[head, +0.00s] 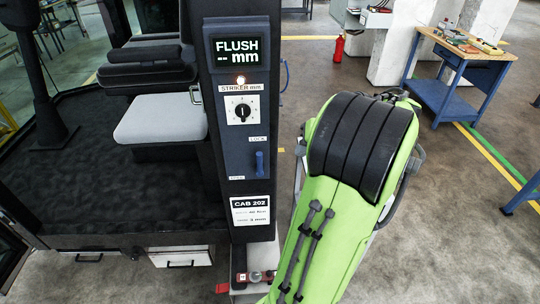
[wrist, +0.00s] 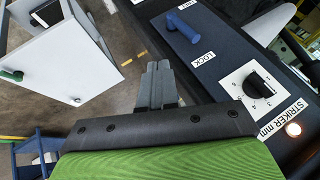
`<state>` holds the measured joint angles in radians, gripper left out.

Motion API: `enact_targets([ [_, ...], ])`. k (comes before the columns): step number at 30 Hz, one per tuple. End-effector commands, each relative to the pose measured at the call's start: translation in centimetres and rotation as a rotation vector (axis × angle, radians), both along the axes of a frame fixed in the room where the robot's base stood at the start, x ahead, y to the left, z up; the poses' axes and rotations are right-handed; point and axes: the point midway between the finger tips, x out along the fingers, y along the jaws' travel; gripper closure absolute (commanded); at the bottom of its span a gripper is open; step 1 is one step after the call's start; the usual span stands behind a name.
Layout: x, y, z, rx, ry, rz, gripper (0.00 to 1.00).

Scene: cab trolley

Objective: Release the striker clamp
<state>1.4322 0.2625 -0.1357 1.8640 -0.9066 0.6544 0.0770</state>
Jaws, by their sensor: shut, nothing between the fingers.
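The striker panel (head: 234,113) is on a dark blue post in the head view. Its blue clamp lever (head: 260,163) stands upright just below the LOCK label (head: 258,140). A second label (head: 237,178) sits lower left, too small to read there. The lever also shows in the wrist view (wrist: 184,29), between the LOCK label and the other label. My gripper (wrist: 158,68) is shut and empty in the wrist view, beside the panel's edge and apart from the lever. In the head view my green arm hides the gripper.
Above the lever are the STRIKER mm dial (head: 242,111), a glowing lamp (head: 241,80) and a display (head: 237,50) reading FLUSH -- mm. The cab seat (head: 160,122) is left of the post. A blue workbench (head: 448,90) stands far right. Open floor lies between.

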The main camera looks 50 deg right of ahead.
Motion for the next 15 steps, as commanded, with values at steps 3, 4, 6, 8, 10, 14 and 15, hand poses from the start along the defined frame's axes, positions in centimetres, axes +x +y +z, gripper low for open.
enact_targets([
  [3, 0.6, 0.0, -0.9, 0.005, 0.0, 0.002, 1.0],
  [4, 0.9, 0.0, -1.3, 0.006, 0.0, 0.003, 1.0],
  [6, 1.7, -0.1, -2.4, 0.005, 0.001, 0.005, 1.0],
  [8, 2.5, -0.2, -3.5, 0.007, 0.0, 0.005, 1.0],
  [10, 3.5, -0.3, -4.7, 0.006, 0.001, 0.005, 1.0],
  [14, 5.2, -0.6, -7.0, 0.006, 0.001, 0.006, 1.0],
  [15, 5.7, -0.7, -7.7, 0.005, 0.001, 0.004, 1.0],
])
